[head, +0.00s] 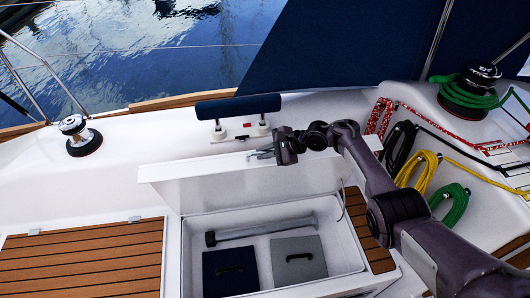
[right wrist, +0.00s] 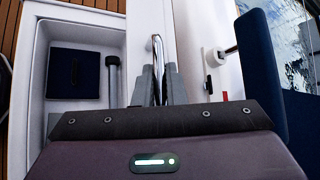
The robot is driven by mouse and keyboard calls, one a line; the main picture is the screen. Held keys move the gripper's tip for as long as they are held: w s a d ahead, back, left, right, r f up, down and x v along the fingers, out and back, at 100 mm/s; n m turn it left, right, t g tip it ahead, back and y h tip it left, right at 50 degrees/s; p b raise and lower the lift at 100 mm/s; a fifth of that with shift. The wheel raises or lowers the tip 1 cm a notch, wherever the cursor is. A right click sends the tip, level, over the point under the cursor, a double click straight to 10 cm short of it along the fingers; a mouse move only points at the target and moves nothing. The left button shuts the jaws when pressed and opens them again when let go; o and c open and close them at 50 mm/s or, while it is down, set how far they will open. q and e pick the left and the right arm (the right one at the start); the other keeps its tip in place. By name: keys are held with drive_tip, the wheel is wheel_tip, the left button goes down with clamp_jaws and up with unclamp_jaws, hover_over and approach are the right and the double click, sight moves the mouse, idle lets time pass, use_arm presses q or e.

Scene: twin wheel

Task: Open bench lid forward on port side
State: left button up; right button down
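The white bench lid (head: 225,170) stands raised, roughly upright, along the back of an open locker (head: 172,240) in the head view. My right gripper (head: 262,154) is at the lid's upper edge, near its middle. In the right wrist view, the fingers (right wrist: 160,85) lie close on both sides of a chrome bar (right wrist: 157,48), which looks like the lid's handle, with the white lid (right wrist: 145,22) behind it. The bar fills the narrow gap between them. How firmly they touch it is hidden. My left gripper is in neither view.
The locker holds a dark blue box (head: 230,272), a grey box (head: 298,259) and a grey pole (head: 265,229). A navy backrest (head: 238,107) stands behind the lid. Coiled ropes (head: 423,172) and a winch (head: 468,92) are at right. Teak slats (head: 85,262) lie left.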

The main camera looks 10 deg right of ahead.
drive_tip(key=c, duration=1.5)
unclamp_jaws()
drive_tip(key=shift+f, duration=0.1)
drive_tip(key=p+v, duration=0.1)
drive_tip(key=v, duration=0.7)
